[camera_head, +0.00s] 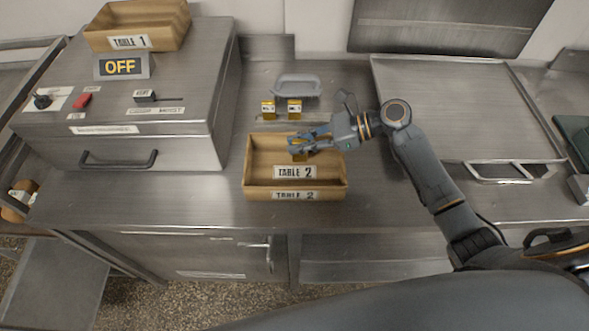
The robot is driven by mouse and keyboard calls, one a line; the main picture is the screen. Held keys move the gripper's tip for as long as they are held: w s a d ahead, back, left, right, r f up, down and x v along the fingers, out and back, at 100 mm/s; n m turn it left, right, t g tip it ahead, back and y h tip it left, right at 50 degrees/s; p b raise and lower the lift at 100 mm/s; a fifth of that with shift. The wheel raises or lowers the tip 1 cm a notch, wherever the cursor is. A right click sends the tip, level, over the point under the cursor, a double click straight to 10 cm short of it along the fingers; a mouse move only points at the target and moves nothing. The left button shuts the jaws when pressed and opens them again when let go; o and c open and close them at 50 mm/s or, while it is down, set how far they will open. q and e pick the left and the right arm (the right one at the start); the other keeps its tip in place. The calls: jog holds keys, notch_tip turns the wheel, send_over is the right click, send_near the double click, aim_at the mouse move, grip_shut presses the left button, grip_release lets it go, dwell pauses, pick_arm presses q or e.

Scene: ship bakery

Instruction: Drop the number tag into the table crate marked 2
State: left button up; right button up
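The wooden crate marked TABLE 2 (252,170) stands on the steel counter, with labels on its front and inside. My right gripper (297,147) is over the back part of this crate, its fingers pointing left. My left gripper is not in view.
Another crate, marked TABLE 1 (130,42), sits on top of a steel machine (190,85) with an OFF sign (123,67). A grey tray (298,84) lies behind the tags. A large steel lid or tray (460,105) is at the right. Counter left of the crate is clear.

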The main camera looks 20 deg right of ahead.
jog(key=o, duration=0.4)
jog(key=v, duration=1.2)
